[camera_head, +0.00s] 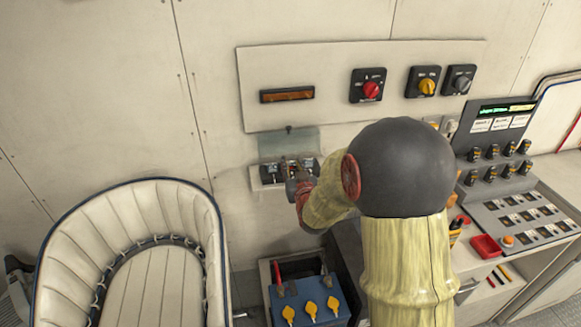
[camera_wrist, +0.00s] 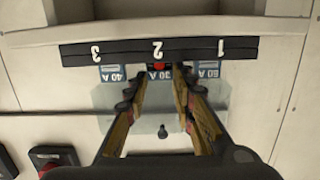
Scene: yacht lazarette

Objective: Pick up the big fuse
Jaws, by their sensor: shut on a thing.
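A fuse block (camera_wrist: 110,50) marked 3, 2 and 1 is at the top of the wrist view. My gripper (camera_wrist: 158,76) is shut on the middle fuse (camera_wrist: 158,67), at position 2, where a bit of red shows between the fingertips. The fuse still looks to be at the block; how deep it sits is hidden. In the head view, my gripper (camera_head: 298,183) reaches the wall-mounted fuse block (camera_head: 269,172), and my arm and fingers cover its middle.
A clear raised cover (camera_head: 289,141) is just above the block. A panel with a red knob (camera_head: 371,90) and more switches is higher up. A blue battery-like box (camera_head: 306,305) is below, a cream seat (camera_head: 150,250) at left, a control console (camera_head: 520,215) at right.

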